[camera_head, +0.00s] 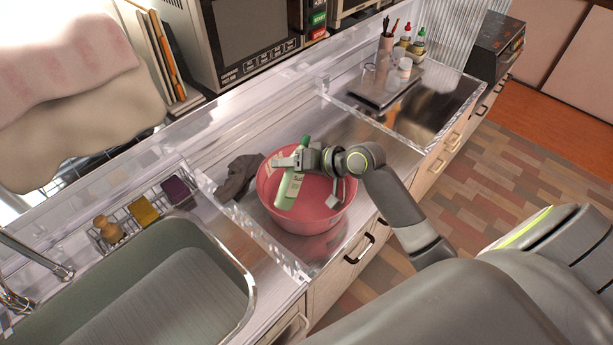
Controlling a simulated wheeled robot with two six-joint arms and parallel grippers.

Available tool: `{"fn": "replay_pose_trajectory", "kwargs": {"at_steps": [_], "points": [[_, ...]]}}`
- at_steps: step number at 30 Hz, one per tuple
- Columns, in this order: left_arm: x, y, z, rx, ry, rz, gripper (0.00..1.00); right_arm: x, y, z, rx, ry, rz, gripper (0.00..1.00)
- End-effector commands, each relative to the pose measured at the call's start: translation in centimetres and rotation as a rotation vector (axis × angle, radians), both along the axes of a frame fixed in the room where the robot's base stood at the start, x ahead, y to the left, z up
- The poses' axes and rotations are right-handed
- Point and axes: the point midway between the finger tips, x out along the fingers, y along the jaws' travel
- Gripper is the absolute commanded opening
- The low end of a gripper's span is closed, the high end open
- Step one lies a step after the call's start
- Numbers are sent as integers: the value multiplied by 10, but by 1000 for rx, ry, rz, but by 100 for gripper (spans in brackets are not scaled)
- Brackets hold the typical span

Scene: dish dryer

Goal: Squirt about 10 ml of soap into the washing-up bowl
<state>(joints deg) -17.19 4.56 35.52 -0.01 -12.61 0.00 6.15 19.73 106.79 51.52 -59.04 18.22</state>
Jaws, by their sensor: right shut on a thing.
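The pink washing-up bowl (312,216) stands on the steel counter in the middle of the view. My right gripper (291,163) is over the bowl, shut on a pale green soap bottle (288,190) with a darker green top. The bottle is tilted, with its pale body low over the bowl's left part and its green top up beside the gripper. My gripper and wrist hide part of the bowl's inside, and I cannot tell whether any soap is in it. My left gripper is not in view.
A dark crumpled cloth (238,177) lies left of the bowl. A sink (250,287) with a wire rack of sponges (146,210) is at the lower left. A microwave (250,40) stands behind. Several small bottles (417,45) stand at the back right.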

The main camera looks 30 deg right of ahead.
Motion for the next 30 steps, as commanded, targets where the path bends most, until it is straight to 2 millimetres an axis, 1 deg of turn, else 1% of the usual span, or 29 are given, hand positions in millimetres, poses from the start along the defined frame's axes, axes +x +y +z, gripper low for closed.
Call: {"fn": "replay_pose_trajectory", "kwargs": {"at_steps": [30], "points": [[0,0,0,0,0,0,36,-2,3,1,57,39,0,24]]}}
